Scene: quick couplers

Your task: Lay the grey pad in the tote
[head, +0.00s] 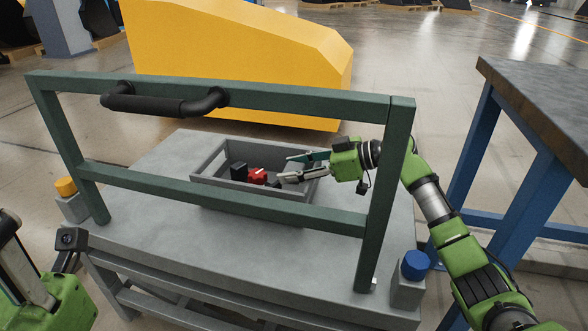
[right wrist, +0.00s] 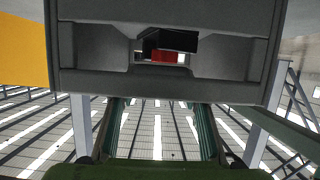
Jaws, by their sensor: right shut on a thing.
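The grey tote (head: 215,180) stands on the grey cart top behind the green frame. A red part (head: 257,176) and dark parts (head: 238,171) lie in it. My right gripper (head: 296,167) reaches in from the right over the tote's right half, shut on a slim light grey piece (head: 302,176), apparently the grey pad, though its outline is unclear. In the right wrist view the tote (right wrist: 75,80) fills the top, with red (right wrist: 165,56) and black parts inside. My left gripper (head: 70,240) shows only partly at the left edge; its jaw state is unclear.
The green frame (head: 225,190) with its black handle crosses in front of the tote. A grey block with an orange knob (head: 65,187) is at left, one with a blue knob (head: 414,265) at right. A blue-legged table (head: 510,85) stands at right, a yellow machine (head: 235,55) behind.

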